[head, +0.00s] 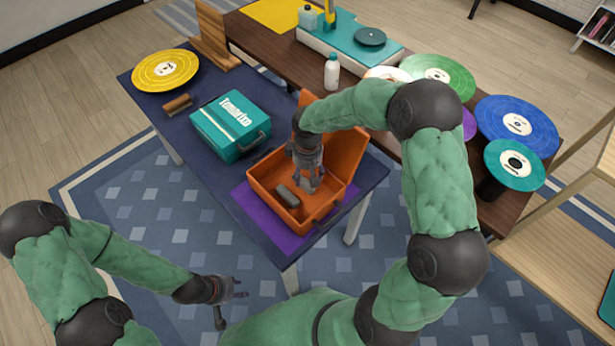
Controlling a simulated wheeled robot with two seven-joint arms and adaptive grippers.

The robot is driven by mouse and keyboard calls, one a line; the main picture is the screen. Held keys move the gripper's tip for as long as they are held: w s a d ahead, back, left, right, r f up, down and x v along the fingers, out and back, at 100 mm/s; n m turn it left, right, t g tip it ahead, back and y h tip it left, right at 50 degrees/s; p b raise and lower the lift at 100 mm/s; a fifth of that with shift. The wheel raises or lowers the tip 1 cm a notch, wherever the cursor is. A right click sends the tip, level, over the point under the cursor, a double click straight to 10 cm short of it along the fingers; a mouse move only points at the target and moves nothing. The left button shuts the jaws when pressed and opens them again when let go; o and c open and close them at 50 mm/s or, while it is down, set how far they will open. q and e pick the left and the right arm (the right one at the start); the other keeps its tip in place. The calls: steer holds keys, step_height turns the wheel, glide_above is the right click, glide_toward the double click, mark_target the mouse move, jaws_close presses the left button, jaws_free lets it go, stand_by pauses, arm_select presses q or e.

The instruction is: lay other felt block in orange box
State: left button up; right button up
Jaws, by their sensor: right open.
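The orange box (271,211) stands open on the table, its lid (345,152) raised at the back and partly hidden by my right arm. A grey felt block (288,196) lies inside, toward the front left. My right gripper (309,185) is inside the box, open and pointing down, just right of that block; I cannot tell whether they touch. A brown block (177,104), perhaps wood-backed felt, lies on the table at the far left. My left gripper (240,288) is open and empty, low in front of the table.
A closed teal case (230,125) stands left of the box. A purple mat (245,200) lies under the box. A yellow record (165,70) and wooden stand (210,38) are at the back left. A white bottle (332,72), a turntable (330,42) and several records crowd the brown bench (270,50).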

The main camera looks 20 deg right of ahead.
mark_target(308, 182)
step_height(308, 182, up, 8)
steer(key=p, duration=0.2)
stand_by(0.3)
